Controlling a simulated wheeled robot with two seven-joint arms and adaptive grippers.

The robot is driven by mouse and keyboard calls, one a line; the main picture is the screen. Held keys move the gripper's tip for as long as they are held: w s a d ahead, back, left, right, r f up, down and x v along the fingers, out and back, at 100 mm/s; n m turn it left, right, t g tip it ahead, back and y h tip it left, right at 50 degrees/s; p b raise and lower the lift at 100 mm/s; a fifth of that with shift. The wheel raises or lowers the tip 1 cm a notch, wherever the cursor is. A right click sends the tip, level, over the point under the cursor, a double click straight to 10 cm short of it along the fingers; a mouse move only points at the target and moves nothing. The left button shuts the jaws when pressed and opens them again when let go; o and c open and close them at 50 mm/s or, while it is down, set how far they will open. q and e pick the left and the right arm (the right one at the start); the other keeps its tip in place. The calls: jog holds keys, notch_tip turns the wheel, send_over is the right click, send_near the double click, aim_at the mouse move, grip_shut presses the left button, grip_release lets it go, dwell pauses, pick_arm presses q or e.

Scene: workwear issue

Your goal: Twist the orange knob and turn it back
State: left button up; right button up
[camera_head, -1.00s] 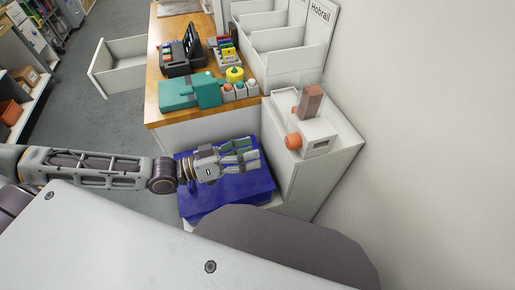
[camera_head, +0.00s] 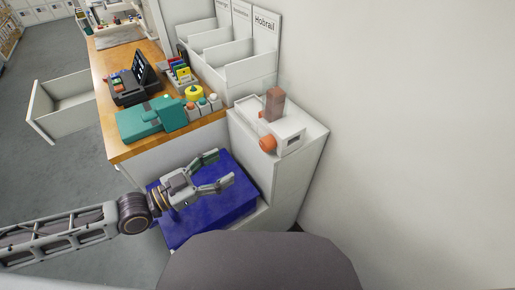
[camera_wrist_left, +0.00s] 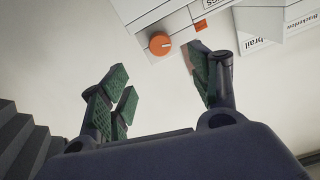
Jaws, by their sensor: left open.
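The orange knob (camera_head: 268,144) sticks out from the front of a white box-shaped device (camera_head: 290,138) on top of a white cabinet. In the left wrist view the round knob (camera_wrist_left: 158,45) with a pale pointer mark sits on the white panel, beyond the fingers and roughly between them. My left gripper (camera_head: 219,171) is open and empty, apart from the knob, lower and to its left in the head view. In the wrist view its green-padded fingers (camera_wrist_left: 165,85) are spread wide. My right gripper is not in view.
A blue block-like surface (camera_head: 203,230) lies below my left gripper. A wooden counter (camera_head: 118,143) at the left holds a teal device (camera_head: 146,123), a cash register and small buttons. White document slots (camera_head: 252,70) stand behind. A bare wall is at the right.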

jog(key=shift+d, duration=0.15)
pick_arm(q)
jog(key=shift+w+d, duration=0.1)
jog(key=shift+d, duration=0.05)
send_near(263, 146)
jog(key=shift+x, duration=3.05)
jog(key=shift+p+x, duration=0.55)
jog(key=shift+x, duration=1)
jog(key=shift+w, duration=0.15)
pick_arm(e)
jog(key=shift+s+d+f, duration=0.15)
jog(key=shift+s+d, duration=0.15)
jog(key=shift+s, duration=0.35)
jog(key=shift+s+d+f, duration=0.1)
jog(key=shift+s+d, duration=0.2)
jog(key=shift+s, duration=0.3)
